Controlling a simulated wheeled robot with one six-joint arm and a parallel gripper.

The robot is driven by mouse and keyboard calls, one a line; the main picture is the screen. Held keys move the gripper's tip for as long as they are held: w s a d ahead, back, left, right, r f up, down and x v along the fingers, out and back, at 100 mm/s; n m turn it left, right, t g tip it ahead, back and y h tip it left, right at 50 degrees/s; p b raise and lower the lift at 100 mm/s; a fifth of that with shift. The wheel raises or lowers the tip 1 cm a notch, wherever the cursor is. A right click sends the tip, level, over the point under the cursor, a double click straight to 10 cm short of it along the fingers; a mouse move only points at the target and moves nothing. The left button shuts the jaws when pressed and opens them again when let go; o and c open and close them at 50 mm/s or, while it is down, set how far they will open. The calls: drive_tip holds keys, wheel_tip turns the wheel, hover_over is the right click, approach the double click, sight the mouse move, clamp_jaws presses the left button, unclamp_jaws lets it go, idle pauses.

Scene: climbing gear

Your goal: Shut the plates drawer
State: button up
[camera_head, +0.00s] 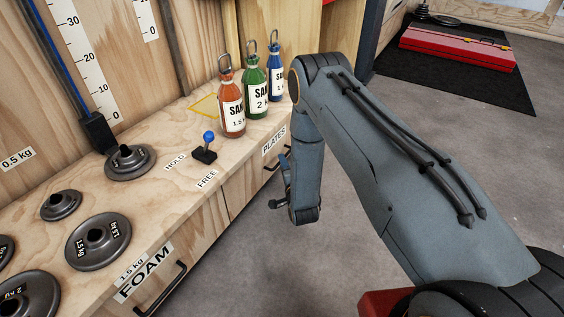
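The plates drawer is in the front of the wooden bench, below the white PLATES label (274,141). Its dark handle (272,165) shows just left of my arm. My arm reaches over from the right and its wrist hangs down in front of the bench. My gripper (280,186) shows only in part at the left side of the wrist, close to the handle. I cannot tell whether it touches the handle or how wide its fingers are. The wrist hides part of the drawer front, and I cannot tell how far the drawer stands out.
Orange (231,108), green (255,92) and blue (276,82) bottles stand on the bench top. A blue-knobbed lever (206,146) sits between the HOLD and FREE labels. Dark weight plates (98,241) lie at left. The FOAM drawer handle (162,290) juts out. Grey floor is clear in front.

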drive_tip(key=a+p+v, duration=0.1)
drive_tip(key=p+v, duration=0.1)
drive_tip(key=v, duration=0.3)
drive_tip(key=shift+s+d+p, duration=0.3)
drive_tip(key=shift+s+d, duration=0.2)
drive_tip(key=shift+d, duration=0.05)
drive_tip(key=shift+r, duration=0.15)
